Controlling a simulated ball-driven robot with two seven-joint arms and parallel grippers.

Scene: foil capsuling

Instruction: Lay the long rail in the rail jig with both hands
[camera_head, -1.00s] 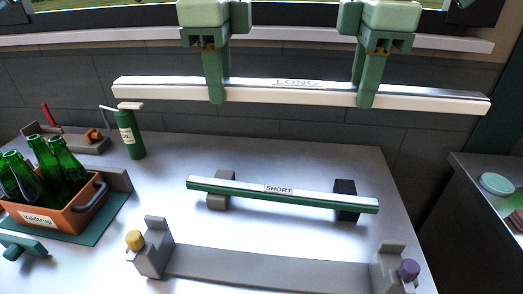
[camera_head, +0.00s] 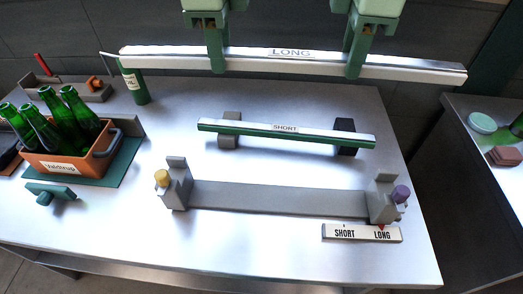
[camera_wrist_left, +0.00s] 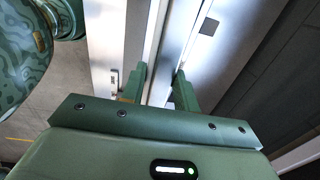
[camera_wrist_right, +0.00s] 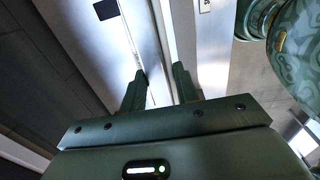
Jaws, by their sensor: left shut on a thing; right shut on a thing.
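The long rail (camera_head: 290,61), white with a label reading LONG, is held level above the back of the table. My left gripper (camera_head: 217,66) is shut on it left of the label, and my right gripper (camera_head: 355,70) is shut on it to the right. The rail also runs between the fingers in the left wrist view (camera_wrist_left: 160,75) and the right wrist view (camera_wrist_right: 160,80). The grey rail jig (camera_head: 275,199) stands empty at the table's front, with an upright end block at each end, a yellow knob (camera_head: 161,178) at left and a purple knob (camera_head: 400,194) at right.
The green short rail (camera_head: 285,134) rests on two supports behind the jig. A SHORT/LONG sign (camera_head: 362,233) is at the jig's front right. An orange crate (camera_head: 70,162) of green bottles stands left.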

